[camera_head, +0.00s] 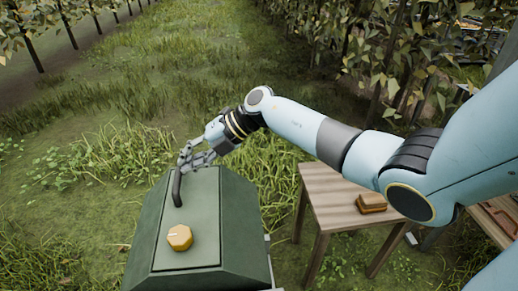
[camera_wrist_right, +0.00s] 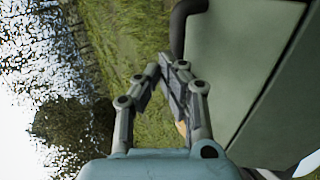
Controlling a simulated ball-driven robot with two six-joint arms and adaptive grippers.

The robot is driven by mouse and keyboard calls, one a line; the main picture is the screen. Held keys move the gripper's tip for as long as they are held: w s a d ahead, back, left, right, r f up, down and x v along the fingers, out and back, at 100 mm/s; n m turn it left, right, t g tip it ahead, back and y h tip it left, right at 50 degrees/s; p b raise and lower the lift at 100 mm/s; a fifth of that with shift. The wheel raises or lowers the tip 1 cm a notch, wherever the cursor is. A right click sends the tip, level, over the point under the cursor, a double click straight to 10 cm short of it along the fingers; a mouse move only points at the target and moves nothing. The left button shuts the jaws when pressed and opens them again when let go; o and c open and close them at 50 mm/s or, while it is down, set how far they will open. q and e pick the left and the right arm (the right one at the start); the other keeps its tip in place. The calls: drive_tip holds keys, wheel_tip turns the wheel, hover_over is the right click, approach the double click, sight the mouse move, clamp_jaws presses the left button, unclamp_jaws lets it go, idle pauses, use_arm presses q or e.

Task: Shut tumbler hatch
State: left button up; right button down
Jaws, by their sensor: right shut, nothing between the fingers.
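The tumbler (camera_head: 140,240) is a dark green box with sloped sides at the bottom of the head view. Its top panel, the hatch (camera_head: 205,215), looks flush with the sides, with no gap that I can make out. In the wrist view the closed fingers (camera_wrist_right: 164,70) are beside the dark handle (camera_wrist_right: 181,22) and the green panel (camera_wrist_right: 235,60). My left gripper is out of view.
Another wooden surface (camera_head: 490,226) is at the right edge. Grass (camera_head: 150,70) lies open behind the tumbler, with leafy rows on both sides.

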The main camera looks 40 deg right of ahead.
sight(185, 187)
drive_tip(key=shift+w+a+f, duration=0.15)
drive_tip(key=shift+a+f, duration=0.05)
drive_tip(key=shift+w+a+f, duration=0.1)
drive_tip(key=shift+a+f, duration=0.1)
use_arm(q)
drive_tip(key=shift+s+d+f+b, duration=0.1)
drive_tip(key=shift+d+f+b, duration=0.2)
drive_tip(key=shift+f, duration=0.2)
use_arm(e)
drive_tip(key=shift+x, duration=0.85)
drive_tip(key=shift+f, duration=0.1)
